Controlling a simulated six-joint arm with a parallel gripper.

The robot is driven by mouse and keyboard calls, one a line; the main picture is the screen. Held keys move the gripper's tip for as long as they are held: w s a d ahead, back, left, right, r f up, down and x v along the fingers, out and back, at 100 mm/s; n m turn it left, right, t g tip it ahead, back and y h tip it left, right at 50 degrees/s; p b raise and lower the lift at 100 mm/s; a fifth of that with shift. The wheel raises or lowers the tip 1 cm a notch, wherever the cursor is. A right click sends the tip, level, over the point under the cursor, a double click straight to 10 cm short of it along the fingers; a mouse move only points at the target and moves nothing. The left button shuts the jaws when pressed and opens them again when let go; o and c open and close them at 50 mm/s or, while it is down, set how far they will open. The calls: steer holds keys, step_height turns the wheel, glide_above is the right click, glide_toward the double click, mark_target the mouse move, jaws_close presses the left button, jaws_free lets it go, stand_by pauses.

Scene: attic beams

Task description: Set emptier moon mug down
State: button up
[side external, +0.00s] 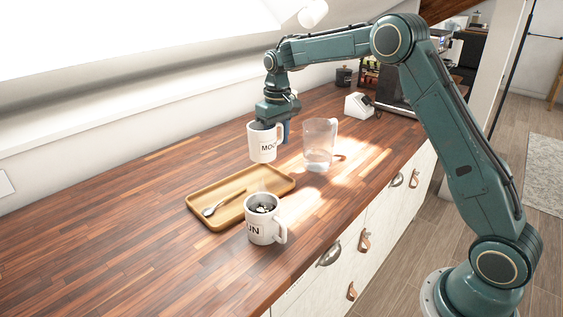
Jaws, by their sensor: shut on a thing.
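The white moon mug (262,146), with dark letters starting "MOO", hangs upright under my gripper (272,122), which is shut on it near the rim. Its inside is hidden, so I cannot see how full it is. I cannot tell for sure whether its base touches the counter. A second white mug (258,228), with letters ending "UN", stands on the counter at the front, its handle to the right. Dark contents with white bits show inside it.
A wooden tray (194,204) with a spoon (222,204) lies on the counter between the mugs. A clear pitcher (318,148) with liquid stands right of the moon mug. A white device (358,106) is behind. The left counter (110,230) is free.

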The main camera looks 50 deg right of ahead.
mark_target(277, 175)
steer(key=shift+f, duration=1.3)
steer(key=shift+f, duration=0.1)
steer(key=shift+f, duration=2.6)
steer(key=shift+f, duration=0.15)
steer(key=o, duration=1.3)
